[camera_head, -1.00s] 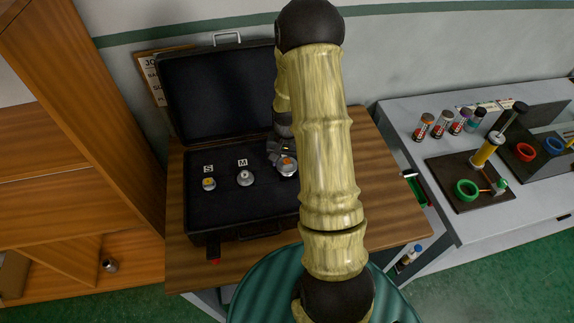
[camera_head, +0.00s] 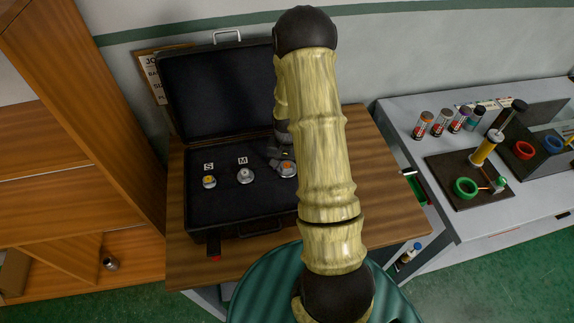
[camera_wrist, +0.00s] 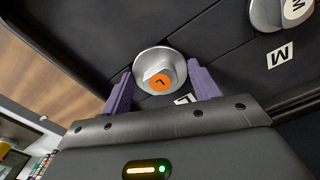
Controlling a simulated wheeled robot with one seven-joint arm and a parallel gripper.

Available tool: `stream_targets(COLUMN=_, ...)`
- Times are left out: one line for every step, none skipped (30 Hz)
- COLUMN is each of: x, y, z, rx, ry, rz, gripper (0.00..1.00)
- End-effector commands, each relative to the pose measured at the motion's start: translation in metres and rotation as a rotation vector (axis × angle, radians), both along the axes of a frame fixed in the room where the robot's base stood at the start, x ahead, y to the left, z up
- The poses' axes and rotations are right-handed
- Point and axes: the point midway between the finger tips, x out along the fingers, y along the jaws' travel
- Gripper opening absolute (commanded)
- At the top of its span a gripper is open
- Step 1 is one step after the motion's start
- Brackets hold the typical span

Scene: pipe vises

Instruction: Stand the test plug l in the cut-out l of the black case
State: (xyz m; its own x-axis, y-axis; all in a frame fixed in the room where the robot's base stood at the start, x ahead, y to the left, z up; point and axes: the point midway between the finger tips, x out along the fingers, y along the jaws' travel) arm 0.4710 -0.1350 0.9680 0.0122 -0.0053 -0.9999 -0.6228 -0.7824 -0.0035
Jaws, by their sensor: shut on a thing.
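The test plug l is a grey metal plug with a wide round rim and an orange top marked L. It shows in the wrist view (camera_wrist: 158,72) and partly behind my arm in the head view (camera_head: 288,168). My gripper (camera_wrist: 163,84) has its purple fingers shut on either side of the plug. The black case (camera_head: 240,226) stands open on the wooden table. The plug looks upright at the L place, beside a white L label (camera_wrist: 185,99). The plug and fingers hide the cut-out l, so I cannot tell how deep the plug sits.
Plug S (camera_head: 209,182) and plug M (camera_head: 245,176) stand in the case to the left. The raised case lid (camera_head: 215,95) is behind. A grey bench (camera_head: 440,225) with vials and coloured rings is at the right. A wooden shelf (camera_head: 70,130) is at the left.

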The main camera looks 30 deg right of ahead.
Motion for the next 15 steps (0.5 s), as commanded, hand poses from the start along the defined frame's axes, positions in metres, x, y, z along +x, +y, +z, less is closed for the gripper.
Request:
stream_targets(x=-0.0044, y=0.0019, z=-0.0098, rx=0.005, ry=0.013, rz=0.000, gripper=0.29)
stream_targets(x=-0.0047, y=0.0020, z=-0.0100, rx=0.006, ry=0.013, rz=0.000, gripper=0.29)
stream_targets(x=-0.0050, y=0.0021, z=-0.0100, rx=0.006, ry=0.014, rz=0.000, gripper=0.29)
stream_targets(x=-0.0053, y=0.0022, z=-0.0104, rx=0.007, ry=0.015, rz=0.000, gripper=0.65)
stream_targets(x=-0.0055, y=0.0023, z=-0.0106, rx=0.006, ry=0.016, rz=0.000, gripper=0.71)
stream_targets(x=-0.0059, y=0.0022, z=-0.0108, rx=0.006, ry=0.016, rz=0.000, gripper=0.79)
stream_targets(x=-0.0062, y=0.0020, z=-0.0109, rx=0.006, ry=0.017, rz=0.000, gripper=0.83)
stream_targets(x=-0.0065, y=0.0018, z=-0.0111, rx=0.006, ry=0.017, rz=0.000, gripper=0.83)
stream_targets(x=-0.0069, y=0.0014, z=-0.0113, rx=0.006, ry=0.018, rz=0.000, gripper=0.83)
stream_targets(x=-0.0071, y=0.0012, z=-0.0115, rx=0.006, ry=0.018, rz=-0.001, gripper=0.83)
stream_targets(x=-0.0075, y=0.0010, z=-0.0116, rx=0.005, ry=0.019, rz=-0.001, gripper=0.83)
stream_targets(x=-0.0079, y=0.0008, z=-0.0118, rx=0.006, ry=0.020, rz=-0.001, gripper=0.83)
stream_targets(x=-0.0080, y=0.0006, z=-0.0119, rx=0.005, ry=0.020, rz=-0.001, gripper=0.83)
stream_targets(x=-0.0081, y=0.0004, z=-0.0119, rx=0.005, ry=0.020, rz=-0.001, gripper=0.83)
stream_targets(x=-0.0083, y=0.0001, z=-0.0120, rx=0.005, ry=0.020, rz=-0.002, gripper=0.83)
